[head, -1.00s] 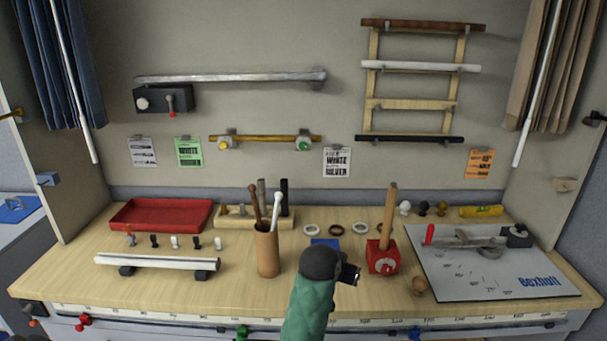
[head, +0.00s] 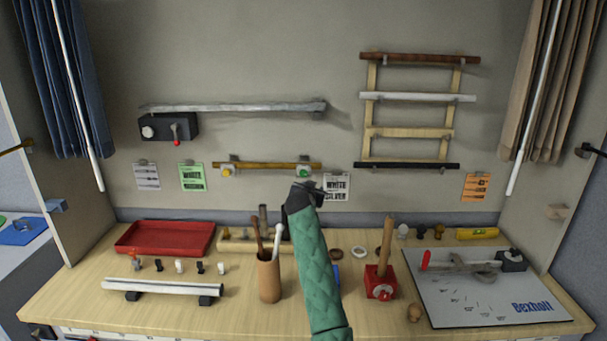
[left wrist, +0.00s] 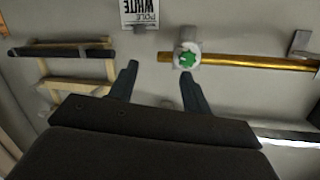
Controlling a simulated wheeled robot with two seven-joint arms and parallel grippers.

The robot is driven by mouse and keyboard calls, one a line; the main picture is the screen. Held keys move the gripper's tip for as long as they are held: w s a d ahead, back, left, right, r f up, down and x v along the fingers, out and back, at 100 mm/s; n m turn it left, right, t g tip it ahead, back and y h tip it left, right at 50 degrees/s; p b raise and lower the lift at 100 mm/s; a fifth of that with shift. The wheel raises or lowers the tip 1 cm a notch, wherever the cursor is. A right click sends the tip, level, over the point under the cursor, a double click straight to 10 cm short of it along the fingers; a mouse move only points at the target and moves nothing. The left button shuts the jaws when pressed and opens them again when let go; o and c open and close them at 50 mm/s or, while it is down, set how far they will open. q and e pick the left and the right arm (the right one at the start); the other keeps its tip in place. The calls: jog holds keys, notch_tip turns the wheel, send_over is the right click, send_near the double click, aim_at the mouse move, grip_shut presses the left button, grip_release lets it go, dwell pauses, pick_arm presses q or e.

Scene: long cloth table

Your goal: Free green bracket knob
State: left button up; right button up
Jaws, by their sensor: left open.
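The green knob (head: 304,172) sits on the right-hand bracket that holds the golden rod (head: 262,165) to the back wall. A yellow knob (head: 227,172) is on the rod's left bracket. My left gripper (head: 313,197) is just below the green knob in the head view, apart from it. In the left wrist view my left gripper (left wrist: 160,72) is open with nothing between its fingers. There the green knob (left wrist: 187,58) shows beyond the tip of the right-hand finger, near the end of the golden rod (left wrist: 260,62). My right gripper is not in view.
A "White Pole Silver" card (head: 337,187) hangs right of the knob. A ladder-like rack (head: 410,131) with rods is further right; a silver bar (head: 240,107) is above. A wooden cup (head: 268,278) with sticks and a red block (head: 380,284) stand on the table below.

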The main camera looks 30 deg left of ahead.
aim_at(304, 175)
pick_arm(q)
jog(key=w+a+m+y+p, duration=0.1)
jog(key=w+a, duration=0.1)
jog(key=w+a+m+y+p, duration=0.1)
jog(key=w+a, duration=0.1)
jog(key=a, duration=0.1)
jog(key=w+a+m+y+p, duration=0.2)
jog(key=shift+w+a+t, duration=0.25)
jog(key=shift+a+t, duration=0.05)
jog(key=shift+w+a+f, duration=0.2)
jog(key=shift+w+a, duration=0.1)
jog(key=shift+w, duration=0.2)
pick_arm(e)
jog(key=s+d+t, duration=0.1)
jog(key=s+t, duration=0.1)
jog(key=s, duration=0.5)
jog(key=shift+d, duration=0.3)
pick_arm(q)
jog(key=c, duration=1)
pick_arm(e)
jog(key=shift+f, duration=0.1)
